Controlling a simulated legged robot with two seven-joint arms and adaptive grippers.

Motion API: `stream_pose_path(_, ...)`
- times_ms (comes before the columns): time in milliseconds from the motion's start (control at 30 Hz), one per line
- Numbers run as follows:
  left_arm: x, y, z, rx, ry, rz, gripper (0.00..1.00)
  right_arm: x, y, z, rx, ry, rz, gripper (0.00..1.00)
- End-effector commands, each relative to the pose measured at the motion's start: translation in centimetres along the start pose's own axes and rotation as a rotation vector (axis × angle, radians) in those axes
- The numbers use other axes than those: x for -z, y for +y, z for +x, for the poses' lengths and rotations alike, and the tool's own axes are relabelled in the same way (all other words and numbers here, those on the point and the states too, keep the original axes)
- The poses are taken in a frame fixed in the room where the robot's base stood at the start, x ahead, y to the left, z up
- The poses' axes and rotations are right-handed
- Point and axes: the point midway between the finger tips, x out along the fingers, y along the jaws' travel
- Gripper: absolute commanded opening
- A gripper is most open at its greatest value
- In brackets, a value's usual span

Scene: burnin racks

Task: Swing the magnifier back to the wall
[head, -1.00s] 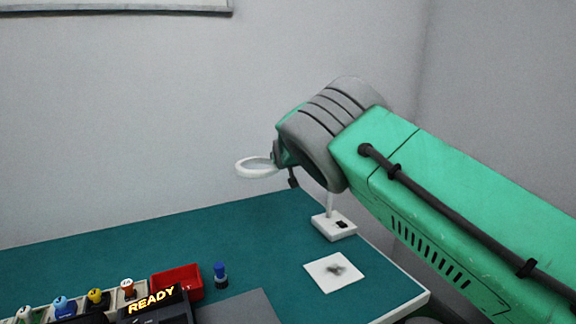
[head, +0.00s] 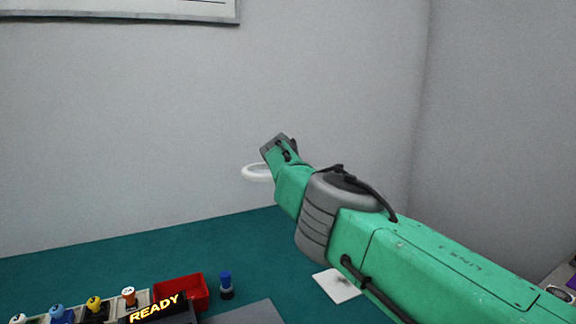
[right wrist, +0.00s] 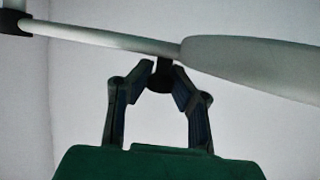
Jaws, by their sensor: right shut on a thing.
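The magnifier's white ring head (head: 256,173) shows in the head view in front of the back wall, left of my right wrist. In the right wrist view its pale arm (right wrist: 110,38) runs across the top into the wide white head (right wrist: 255,65). A small dark knob (right wrist: 160,80) hangs below this arm. My right gripper (right wrist: 161,76) is shut on the knob from below, one finger at each side. In the head view my green right arm hides the magnifier's base and most of its arm. My left gripper is not in view.
The green table (head: 130,248) holds a red bin (head: 190,288), a blue-capped bottle (head: 226,285), a rack with several coloured knobs and a READY display (head: 156,309). A white card (head: 336,285) lies partly under my arm's outline. The table's back left is clear.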

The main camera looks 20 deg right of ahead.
Motion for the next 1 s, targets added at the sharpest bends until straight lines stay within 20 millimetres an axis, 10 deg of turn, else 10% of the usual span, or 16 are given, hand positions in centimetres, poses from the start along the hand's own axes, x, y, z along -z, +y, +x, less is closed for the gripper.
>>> stream_pose_path(300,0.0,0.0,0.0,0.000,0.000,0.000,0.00,0.5,-0.4,-0.3,0.008,0.011,-0.001,0.00)
stream_pose_path(400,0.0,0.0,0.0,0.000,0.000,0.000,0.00,0.5,-0.4,-0.3,0.008,0.011,-0.001,0.41)
stream_pose_path(1000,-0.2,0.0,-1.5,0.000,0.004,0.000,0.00,0.5,0.0,-1.1,0.038,0.005,-0.009,0.41)
